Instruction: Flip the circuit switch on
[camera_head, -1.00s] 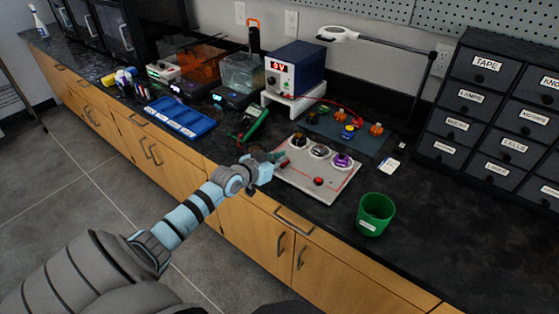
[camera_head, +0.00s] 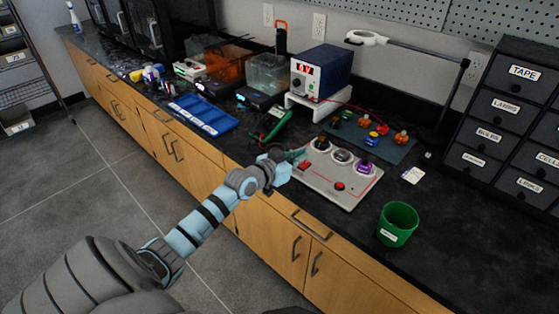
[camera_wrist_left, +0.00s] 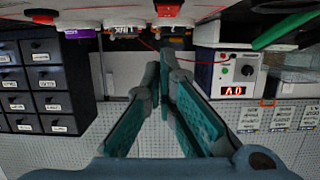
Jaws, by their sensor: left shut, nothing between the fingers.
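A pale circuit board (camera_head: 320,184) lies on the black bench, with a black part (camera_head: 322,143), a pale round part (camera_head: 343,156), a purple part (camera_head: 365,167) and a red button-like part (camera_head: 339,186) on it. My left gripper (camera_head: 293,154) is shut and empty at the board's left end. In the left wrist view, which is upside down, its fingertips (camera_wrist_left: 161,60) are close together. A red-topped black part (camera_wrist_left: 168,9), which may be the switch, shows near them, apart in the picture. In the head view the gripper partly covers that end of the board. My right gripper is out of view.
A blue power supply (camera_head: 321,71) stands on a white riser behind the board. A green meter (camera_head: 273,123) lies close left of my gripper. A green cup (camera_head: 397,224) stands right of the board, and a dark drawer cabinet (camera_head: 510,120) further right.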

